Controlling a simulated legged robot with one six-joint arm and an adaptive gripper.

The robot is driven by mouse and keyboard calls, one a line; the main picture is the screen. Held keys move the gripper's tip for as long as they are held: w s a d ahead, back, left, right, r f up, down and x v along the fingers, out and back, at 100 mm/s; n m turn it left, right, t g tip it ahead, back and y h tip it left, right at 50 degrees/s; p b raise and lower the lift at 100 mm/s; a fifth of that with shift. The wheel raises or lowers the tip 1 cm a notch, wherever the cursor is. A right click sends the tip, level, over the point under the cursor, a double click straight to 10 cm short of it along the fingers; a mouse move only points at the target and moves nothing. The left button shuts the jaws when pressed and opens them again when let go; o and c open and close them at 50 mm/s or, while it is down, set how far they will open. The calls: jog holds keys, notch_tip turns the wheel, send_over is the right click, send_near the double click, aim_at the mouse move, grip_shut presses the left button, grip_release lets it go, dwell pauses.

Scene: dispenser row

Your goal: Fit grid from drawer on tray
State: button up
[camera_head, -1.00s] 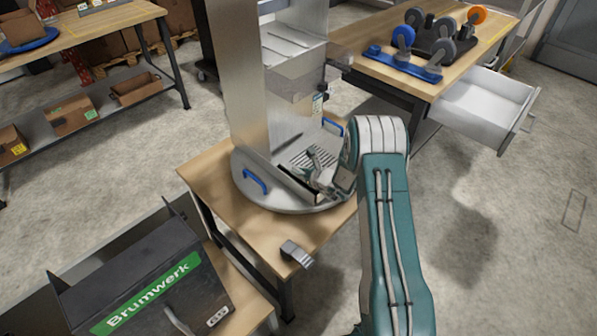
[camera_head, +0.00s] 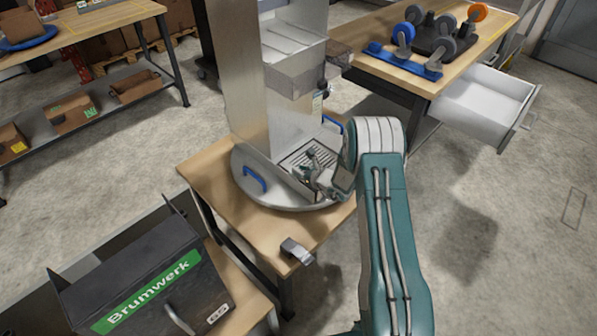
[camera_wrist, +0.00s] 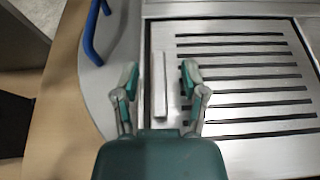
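The slotted metal grid (camera_head: 297,160) lies in the tray at the foot of the dispenser (camera_head: 295,110). In the wrist view the grid (camera_wrist: 255,61) looks flat inside the tray rim (camera_wrist: 250,152), with dark edges along its right and lower sides. My gripper (camera_head: 312,170) is low over the grid's near left side. In the wrist view my gripper (camera_wrist: 160,78) has its fingers apart, either side of a narrow upright metal strip (camera_wrist: 160,100) at the grid's left edge; no contact shows. The drawer (camera_head: 485,108) stands open at the right and looks empty.
The dispenser stands on a round grey base with blue handles (camera_head: 254,179) on a small wooden table (camera_head: 225,200). A grey clamp-like piece (camera_head: 297,251) is at its front edge. A black Brumwerk box (camera_head: 145,275) stands lower left. Casters (camera_head: 404,35) sit on the rear bench.

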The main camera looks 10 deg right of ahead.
jog(key=v, duration=1.2)
jog(key=s+a+r+n+g+y, duration=0.1)
jog(key=s+a+r+n+g, duration=0.1)
jog(key=s+a+r+n, duration=0.4)
jog(key=s+a+r+n+g+y, duration=0.1)
jog(key=s+a+r+n+g, duration=0.15)
jog(key=r+n, duration=0.4)
jog(key=s+a+r+n+g, duration=0.3)
jog(key=s+a+r, duration=0.1)
jog(key=r, duration=0.4)
jog(key=s+d+r+n+h, duration=0.2)
jog(key=s+r+n+h, duration=0.1)
jog(key=s, duration=0.3)
jog(key=s+d+r+n+t+h, duration=0.1)
jog(key=s+d+r+n+h, duration=0.1)
jog(key=s+n, duration=0.4)
jog(key=s+d+r+n+t+h, duration=0.1)
jog(key=s+r+n+h, duration=0.3)
jog(key=s, duration=0.4)
jog(key=shift+s+d+r+n, duration=0.15)
jog(key=shift+d+r+n, duration=0.2)
jog(key=shift+d+r, duration=0.35)
